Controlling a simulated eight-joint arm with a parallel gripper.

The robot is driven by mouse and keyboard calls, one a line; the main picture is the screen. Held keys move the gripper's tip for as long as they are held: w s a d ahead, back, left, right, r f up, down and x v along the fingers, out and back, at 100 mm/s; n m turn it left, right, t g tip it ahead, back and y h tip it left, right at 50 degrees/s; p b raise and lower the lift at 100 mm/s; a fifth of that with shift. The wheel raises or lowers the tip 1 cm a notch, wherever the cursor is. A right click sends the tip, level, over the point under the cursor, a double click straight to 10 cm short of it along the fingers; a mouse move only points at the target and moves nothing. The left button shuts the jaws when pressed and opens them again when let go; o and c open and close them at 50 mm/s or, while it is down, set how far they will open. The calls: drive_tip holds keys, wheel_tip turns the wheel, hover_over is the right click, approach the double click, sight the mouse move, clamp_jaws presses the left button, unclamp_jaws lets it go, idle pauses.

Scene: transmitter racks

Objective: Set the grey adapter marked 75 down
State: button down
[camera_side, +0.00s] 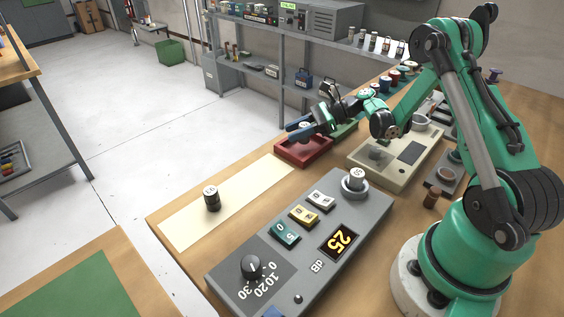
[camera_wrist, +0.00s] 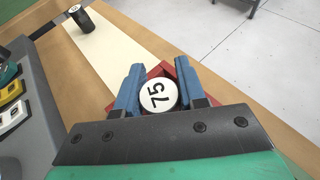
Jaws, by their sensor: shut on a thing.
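The grey adapter marked 75 shows its white round top with a black 75 in the wrist view (camera_wrist: 158,95). My gripper (camera_wrist: 158,88) is shut on it, with one blue finger on each side. The adapter's body is hidden below its top. In the side view, my gripper (camera_side: 303,128) is over the red tray (camera_side: 303,153). The red tray also shows behind the fingers in the wrist view (camera_wrist: 186,78). I cannot tell how far the adapter's lower end is from the tray floor.
A dark cylinder (camera_side: 211,199) stands on the cream strip (camera_side: 185,222). A grey unit (camera_side: 235,272) reading 25 holds another cylinder (camera_side: 354,180). A beige instrument (camera_side: 385,170) and a green tray (camera_side: 346,128) are near the red tray. Most of the strip is clear.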

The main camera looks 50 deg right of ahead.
drive_tip(key=shift+f, duration=0.3)
drive_tip(key=shift+f, duration=0.35)
drive_tip(key=c, duration=0.5)
unclamp_jaws()
